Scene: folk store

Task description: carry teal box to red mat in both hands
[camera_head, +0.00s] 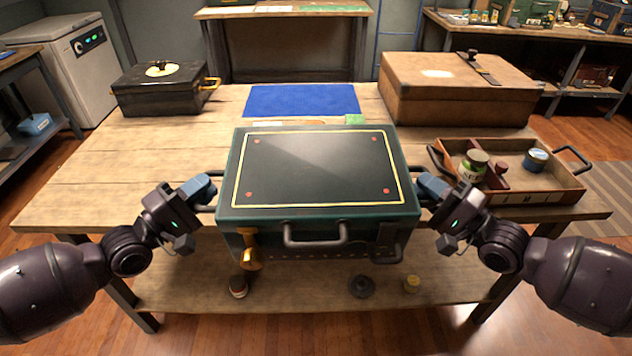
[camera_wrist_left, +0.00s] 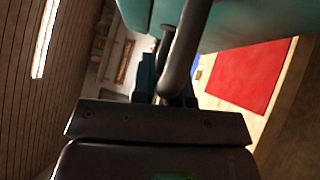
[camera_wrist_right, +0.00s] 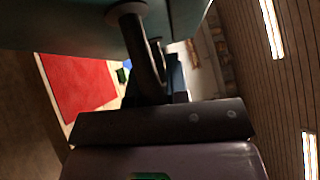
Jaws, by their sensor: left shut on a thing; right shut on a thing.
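The teal box (camera_head: 316,215) has a dark lid with a gold line border and a front handle, and is held level in front of me. My left gripper (camera_head: 210,190) is shut on its left side handle (camera_wrist_left: 186,45). My right gripper (camera_head: 428,188) is shut on its right side handle (camera_wrist_right: 142,50). The red mat shows beyond the raised box in the left wrist view (camera_wrist_left: 250,76) and in the right wrist view (camera_wrist_right: 78,86). In the head view the mat is not visible; the box blocks that part of the table.
On the wooden table (camera_head: 90,180) are a blue mat (camera_head: 300,100), a black box (camera_head: 160,92) at back left and a brown case (camera_head: 450,95) at back right. An open wooden tray (camera_head: 530,192) with jars is near the box's right side. The table's left part is clear.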

